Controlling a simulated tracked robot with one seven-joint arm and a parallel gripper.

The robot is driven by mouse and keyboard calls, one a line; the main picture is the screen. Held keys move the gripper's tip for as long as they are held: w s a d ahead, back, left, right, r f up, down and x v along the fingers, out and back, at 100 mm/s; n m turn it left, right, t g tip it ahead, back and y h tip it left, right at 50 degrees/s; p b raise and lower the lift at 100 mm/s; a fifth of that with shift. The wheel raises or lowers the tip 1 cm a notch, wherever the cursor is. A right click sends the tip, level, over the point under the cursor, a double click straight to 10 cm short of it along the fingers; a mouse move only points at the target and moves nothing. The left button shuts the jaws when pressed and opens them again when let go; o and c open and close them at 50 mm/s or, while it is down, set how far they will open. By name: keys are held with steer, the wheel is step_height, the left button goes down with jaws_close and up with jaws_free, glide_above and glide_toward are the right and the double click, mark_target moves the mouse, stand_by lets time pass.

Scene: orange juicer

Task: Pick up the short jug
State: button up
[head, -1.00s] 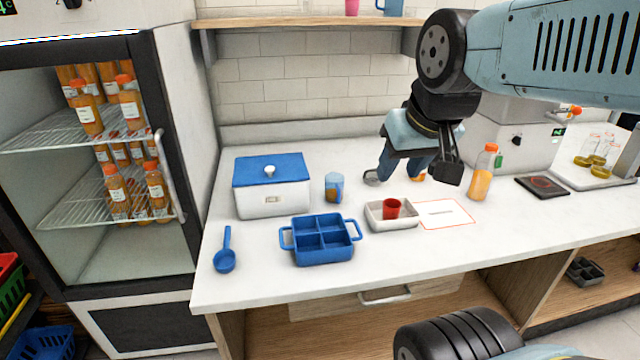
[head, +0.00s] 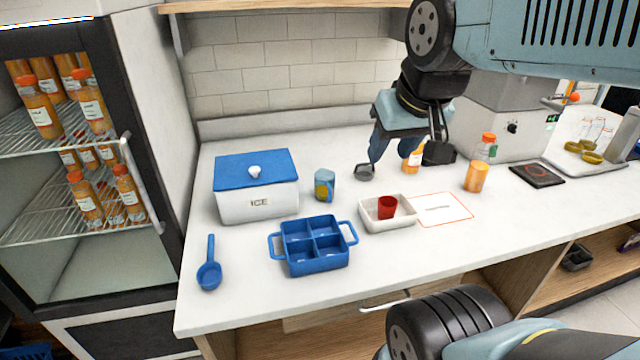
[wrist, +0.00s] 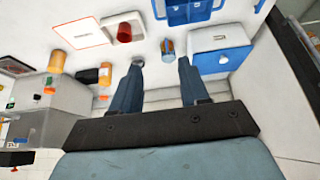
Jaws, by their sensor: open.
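A short translucent blue vessel with orange-yellow on it (head: 325,185) stands upright on the counter, right of the ice box; it is probably the short jug, though no handle can be made out. It also shows in the wrist view (wrist: 167,48), just beyond and between my fingertips in the picture. My gripper (head: 402,164) is open and empty above the counter, right of the vessel and apart from it. Both fingers show spread in the wrist view (wrist: 160,63).
An ice box (head: 258,203), a blue divided caddy (head: 345,257) and a blue scoop (head: 209,275) surround the vessel's left and front. A white tray (head: 405,224) holds a red cup (head: 387,207). Bottles (head: 477,177) stand right. The counter behind the vessel is clear.

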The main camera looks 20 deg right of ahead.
steer(key=w+f+g, duration=0.1)
steer(key=w+g, duration=0.1)
steer(key=w, duration=0.7)
steer(key=m+g, duration=0.2)
steer(key=g, duration=0.2)
glide_above(330, 190)
step_height(330, 190, down, 18)
step_height(330, 190, down, 14)
steer(key=shift+r, duration=0.2)
jaws_close()
